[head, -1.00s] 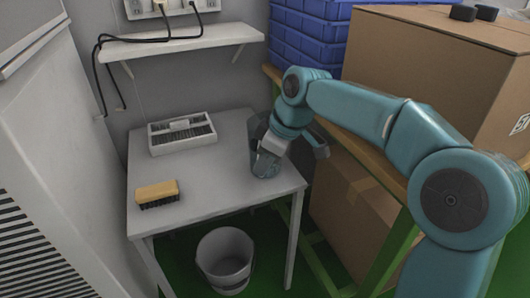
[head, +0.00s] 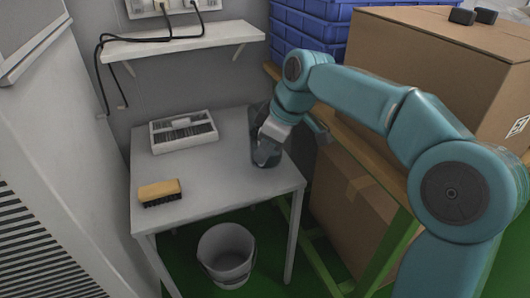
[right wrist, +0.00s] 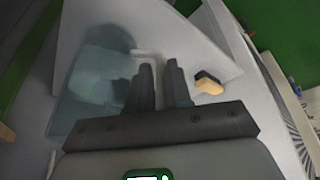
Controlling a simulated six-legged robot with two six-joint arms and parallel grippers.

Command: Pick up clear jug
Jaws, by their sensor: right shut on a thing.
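The clear jug (head: 267,156) is a see-through, greyish vessel near the right edge of the white table. My right gripper (head: 272,134) is shut on it, apparently at the handle. In the right wrist view the jug (right wrist: 92,88) lies left of the fingers, and the right gripper's fingers (right wrist: 158,72) are close together by its pale handle. The arm hides part of the jug in the head view, and I cannot tell whether its base touches the table. My left gripper is not in view.
On the table (head: 215,185) are a grey slotted box (head: 184,131) and a yellow-backed brush (head: 160,192). A bucket (head: 227,255) stands below. A shelf (head: 185,40) is above. Cardboard boxes (head: 430,65) and blue crates (head: 310,28) stand right and behind. The table's front middle is clear.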

